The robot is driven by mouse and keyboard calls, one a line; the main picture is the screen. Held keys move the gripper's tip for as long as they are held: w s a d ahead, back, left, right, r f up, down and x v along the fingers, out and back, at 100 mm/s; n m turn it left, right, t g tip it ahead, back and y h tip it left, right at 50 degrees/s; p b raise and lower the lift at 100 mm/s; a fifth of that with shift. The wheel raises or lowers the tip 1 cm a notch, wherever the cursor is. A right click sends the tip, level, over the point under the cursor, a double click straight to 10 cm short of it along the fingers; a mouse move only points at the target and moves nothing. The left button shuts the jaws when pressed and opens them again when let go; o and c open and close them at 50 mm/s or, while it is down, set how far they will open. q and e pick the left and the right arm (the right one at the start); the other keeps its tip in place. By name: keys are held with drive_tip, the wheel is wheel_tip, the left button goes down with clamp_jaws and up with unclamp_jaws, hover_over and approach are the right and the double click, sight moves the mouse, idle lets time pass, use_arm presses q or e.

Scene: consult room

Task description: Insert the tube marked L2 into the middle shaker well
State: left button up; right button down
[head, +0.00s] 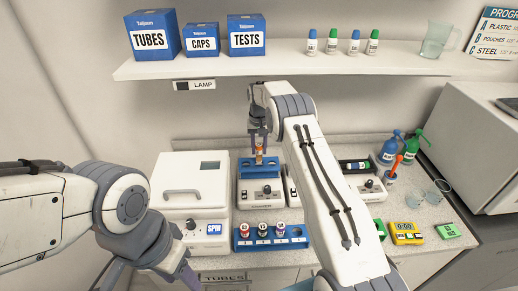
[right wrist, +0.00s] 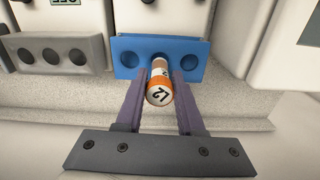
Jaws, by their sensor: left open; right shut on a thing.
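The orange-and-white tube marked L2 (right wrist: 158,88) is between the fingers of my right gripper (right wrist: 160,100), which is shut on it. In the head view the tube (head: 259,157) is upright over the blue shaker block (head: 246,171). In the right wrist view the block (right wrist: 122,45) shows an empty well on each side, and the tube's far end covers the middle well. I cannot tell how far, if at all, it is inside. My left gripper (head: 152,276) is open and empty at the lower left, away from the shaker.
A blue rack (head: 270,243) with 3 tubes stands in front of the shaker. A grey block with holes (right wrist: 50,55) shows in the right wrist view. Bottles and timers (head: 407,233) stand at right.

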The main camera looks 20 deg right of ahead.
sight(259, 157)
drive_tip(key=shift+f, duration=0.2)
drive_tip(key=shift+f+b, duration=1.55)
drive_tip(key=shift+f, duration=0.6)
drive_tip(key=shift+c, duration=2.2)
unclamp_jaws()
drive_tip(key=shift+r, duration=0.1)
